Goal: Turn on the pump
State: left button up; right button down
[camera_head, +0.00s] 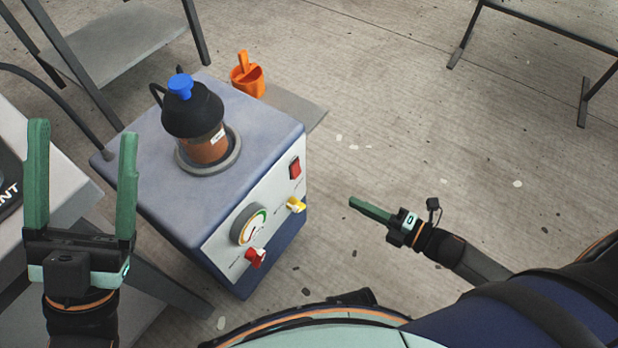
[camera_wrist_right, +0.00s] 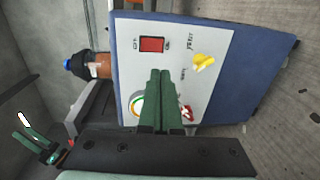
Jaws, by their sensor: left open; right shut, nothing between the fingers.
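The pump (camera_head: 215,120) is a blue-grey box with a white front panel. My left gripper (camera_head: 84,140) is open and empty, left of the pump. The shut right fingers (camera_wrist_right: 160,75) partly hide the panel's lower part.
A dark-capped jar (camera_head: 205,125) with a blue knob stands on the pump. An orange cup (camera_head: 247,80) sits behind it. A grey table (camera_head: 50,215) is at left, and a metal frame (camera_head: 545,25) at upper right.

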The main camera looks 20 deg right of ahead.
aim_at(298, 175)
jog(key=b+x, duration=0.3)
jog(key=x, duration=1)
jog(key=shift+w+b, duration=0.1)
jog(key=shift+b, duration=0.3)
jog(key=shift+w+a, duration=0.3)
jog(key=shift+w, duration=0.05)
jog(key=shift+w+a+f, duration=0.1)
jog(key=shift+w, duration=0.05)
